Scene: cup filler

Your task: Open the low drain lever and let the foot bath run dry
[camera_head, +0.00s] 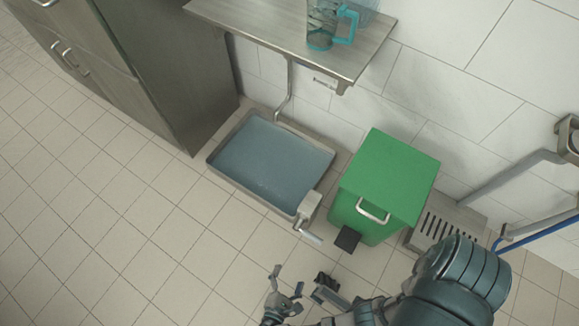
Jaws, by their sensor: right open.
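The foot bath (213,155) is a low metal tray on the floor, holding blue-grey water (268,160). At its front right corner sits a drain fitting (308,203) with a short pale lever (311,237) sticking out toward the floor side. My right gripper (300,284) is open and empty at the bottom of the view, a short way in front of the lever and apart from it. My right arm comes in from the lower right. My left gripper is out of view.
A green pedal bin (392,178) stands close to the right of the lever, its black pedal (347,239) jutting forward. A floor grate (441,225) lies right of it. A shelf (277,30) with a jug (322,28) overhangs behind. The tiled floor to the left is clear.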

